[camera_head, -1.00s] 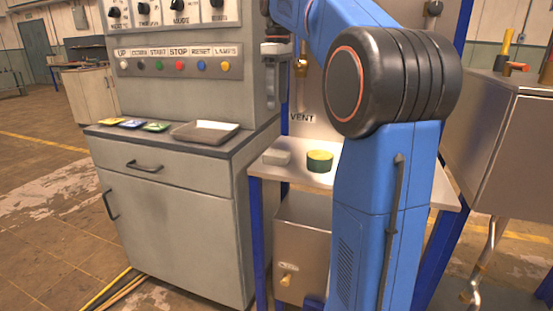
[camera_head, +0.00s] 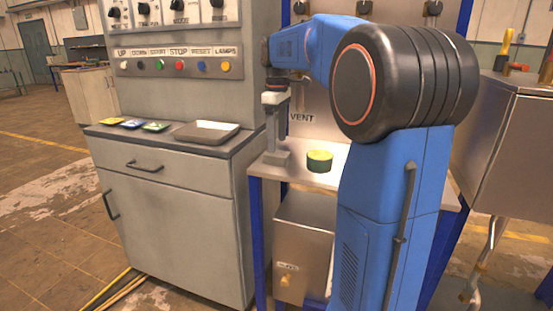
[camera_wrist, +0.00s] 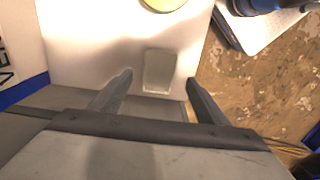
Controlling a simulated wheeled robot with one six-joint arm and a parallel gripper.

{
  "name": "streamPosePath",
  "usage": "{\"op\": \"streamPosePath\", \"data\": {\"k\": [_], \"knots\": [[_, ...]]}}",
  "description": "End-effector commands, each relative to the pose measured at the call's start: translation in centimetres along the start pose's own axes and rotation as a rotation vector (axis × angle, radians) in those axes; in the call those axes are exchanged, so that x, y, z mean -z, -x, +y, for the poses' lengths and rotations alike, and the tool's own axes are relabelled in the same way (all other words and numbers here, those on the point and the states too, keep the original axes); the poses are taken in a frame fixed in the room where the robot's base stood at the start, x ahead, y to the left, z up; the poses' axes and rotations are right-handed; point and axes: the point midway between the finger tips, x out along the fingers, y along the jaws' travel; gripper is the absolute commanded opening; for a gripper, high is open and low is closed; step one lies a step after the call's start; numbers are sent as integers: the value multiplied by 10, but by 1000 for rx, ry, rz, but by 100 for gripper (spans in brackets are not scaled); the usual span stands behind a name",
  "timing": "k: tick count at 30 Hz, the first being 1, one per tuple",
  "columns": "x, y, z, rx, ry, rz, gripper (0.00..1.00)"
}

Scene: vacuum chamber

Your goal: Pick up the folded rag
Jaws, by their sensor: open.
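The folded rag (camera_head: 279,158) is a small pale grey folded pad lying on the metal shelf (camera_head: 334,177) by the VENT panel. In the wrist view the folded rag (camera_wrist: 158,70) shows as a pale rectangle near the shelf's edge. My gripper (camera_head: 273,142) points down right above the rag in the head view and partly covers it. In the wrist view the two fingers of my gripper (camera_wrist: 158,82) are spread wide, with the rag showing in the gap between them. Nothing is held.
A green and yellow round thing (camera_head: 319,160) sits on the shelf just right of the rag; its edge also shows in the wrist view (camera_wrist: 165,4). A grey cabinet (camera_head: 172,220) stands left of the shelf, with a shallow tray (camera_head: 205,133) and several small coloured packets on top.

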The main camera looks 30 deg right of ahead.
Motion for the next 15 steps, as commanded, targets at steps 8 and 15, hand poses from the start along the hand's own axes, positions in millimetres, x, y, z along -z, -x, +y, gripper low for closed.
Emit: {"op": "streamPosePath", "data": {"k": [8, 15], "knots": [[3, -35, 2, 2, 0, -1, 69], [3, -40, 2, 1, 0, 0, 69]]}}
